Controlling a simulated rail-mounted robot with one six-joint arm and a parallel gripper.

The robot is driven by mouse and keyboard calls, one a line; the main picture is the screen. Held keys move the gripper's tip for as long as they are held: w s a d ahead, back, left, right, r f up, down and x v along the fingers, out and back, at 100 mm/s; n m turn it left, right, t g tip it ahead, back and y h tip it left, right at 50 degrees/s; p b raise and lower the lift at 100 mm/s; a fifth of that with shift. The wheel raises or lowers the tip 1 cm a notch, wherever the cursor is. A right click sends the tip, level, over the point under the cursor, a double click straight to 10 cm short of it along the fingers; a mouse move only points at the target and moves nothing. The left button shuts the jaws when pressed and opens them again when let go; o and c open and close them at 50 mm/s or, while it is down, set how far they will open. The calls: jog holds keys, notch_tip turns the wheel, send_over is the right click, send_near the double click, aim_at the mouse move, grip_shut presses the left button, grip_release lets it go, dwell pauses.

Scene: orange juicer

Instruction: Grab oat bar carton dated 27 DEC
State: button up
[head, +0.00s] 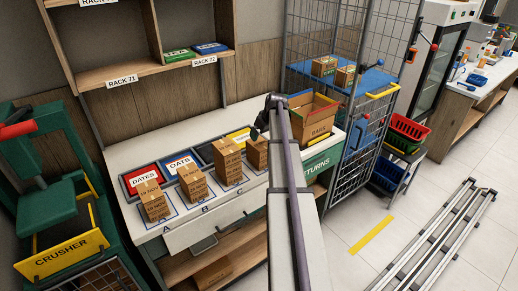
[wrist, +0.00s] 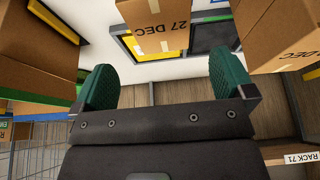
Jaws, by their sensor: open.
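In the wrist view a brown carton (wrist: 155,28) marked 27 DEC stands ahead of my gripper (wrist: 165,82), upside down in the picture and cut off by the top edge. My gripper is open, with its two green fingers apart and nothing between them. Another carton (wrist: 280,35) at the right edge shows a date that seems to end in DEC. In the head view my gripper (head: 264,118) is above the counter's back, close to the rightmost small carton (head: 257,154), partly hidden by my arm. Its label is too small to read there.
More cartons stand in a row on the counter: one at the left (head: 153,202), another (head: 193,183) and a tall one (head: 228,160). An open BARS box (head: 313,120) stands to the right. Rack 71 (head: 150,70) rises behind. A wire cage cart (head: 345,130) stands further right.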

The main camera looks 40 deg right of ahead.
aim_at(260, 143)
jog(key=b+x, duration=0.9)
jog(key=x, duration=0.2)
jog(key=shift+s+a+f+b, duration=0.1)
jog(key=shift+s+f+b, duration=0.1)
jog(key=shift+b, duration=0.15)
jog(key=shift+r, duration=0.3)
jog(key=shift+f, duration=0.15)
jog(key=shift+c, duration=0.5)
jog(key=c, duration=0.8)
